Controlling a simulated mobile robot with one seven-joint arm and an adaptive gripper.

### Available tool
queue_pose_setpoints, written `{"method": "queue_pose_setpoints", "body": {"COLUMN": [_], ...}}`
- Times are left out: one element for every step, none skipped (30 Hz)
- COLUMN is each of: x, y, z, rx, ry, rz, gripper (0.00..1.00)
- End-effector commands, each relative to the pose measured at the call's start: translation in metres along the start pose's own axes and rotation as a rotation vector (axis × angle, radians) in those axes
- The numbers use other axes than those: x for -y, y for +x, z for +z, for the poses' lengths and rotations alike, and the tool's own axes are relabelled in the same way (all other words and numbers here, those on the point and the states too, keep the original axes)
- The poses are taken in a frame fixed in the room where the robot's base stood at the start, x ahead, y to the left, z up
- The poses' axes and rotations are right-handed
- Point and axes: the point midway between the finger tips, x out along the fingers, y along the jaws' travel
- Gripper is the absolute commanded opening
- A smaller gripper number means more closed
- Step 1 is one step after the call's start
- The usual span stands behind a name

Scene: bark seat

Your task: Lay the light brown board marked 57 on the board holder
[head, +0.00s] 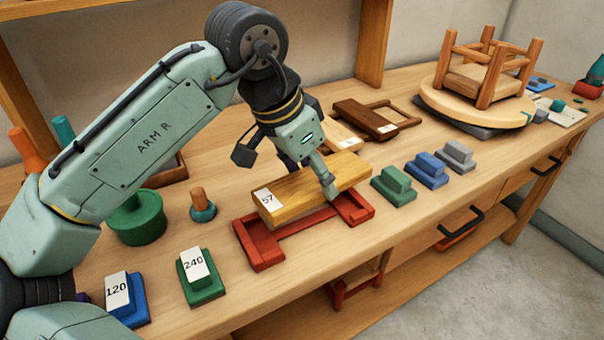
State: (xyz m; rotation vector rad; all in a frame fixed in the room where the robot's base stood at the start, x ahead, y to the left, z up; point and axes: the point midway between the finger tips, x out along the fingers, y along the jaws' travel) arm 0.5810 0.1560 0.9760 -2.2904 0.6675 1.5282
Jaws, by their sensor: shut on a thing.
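The light brown board (312,188) carries a white label reading 57 on its left end. My gripper (318,174) is shut on this board from above, near its right half. One finger shows on the front side; the other is hidden behind the board. The red board holder (264,254) is a low frame on the bench, directly under the board. Its left end and right end show past the board, and its back is hidden. I cannot tell whether the board touches the holder or hangs slightly above it.
Green (393,186), blue (427,170) and grey (457,156) blocks stand right of the holder. Blocks marked 120 (126,301) and 240 (202,277) stand at front left. A dark brown board (364,120) lies behind.

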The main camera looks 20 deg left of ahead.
Motion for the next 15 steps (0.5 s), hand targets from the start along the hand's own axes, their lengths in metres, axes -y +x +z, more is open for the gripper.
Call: {"method": "queue_pose_setpoints", "body": {"x": [0.002, 0.003, 0.003, 0.004, 0.004, 0.004, 0.004, 0.004, 0.004, 0.004, 0.004, 0.004, 0.004, 0.004, 0.004], "y": [-0.003, -0.004, -0.005, -0.006, -0.006, -0.006, -0.006, -0.005, -0.003, -0.002, -0.001, 0.002, 0.004, 0.006, 0.009], "z": [0.006, 0.009, 0.012, 0.013, 0.015, 0.016, 0.017, 0.017, 0.018, 0.018, 0.019, 0.02, 0.02, 0.021, 0.022], "rx": [0.0, 0.0, 0.0, 0.0, 0.0, 0.001, 0.001, 0.001, 0.001, 0.001, 0.002, 0.002, 0.002, 0.003, 0.003], "ry": [0.026, 0.042, 0.061, 0.072, 0.079, 0.087, 0.09, 0.092, 0.092, 0.092, 0.092, 0.091, 0.091, 0.091, 0.09], "rz": [0.011, 0.017, 0.025, 0.029, 0.031, 0.034, 0.035, 0.036, 0.036, 0.036, 0.036, 0.036, 0.036, 0.036, 0.035], "gripper": [0.24, 0.24, 0.24, 0.24, 0.24, 0.24, 0.24, 0.24, 0.24, 0.24, 0.24, 0.24, 0.24, 0.24, 0.24]}}
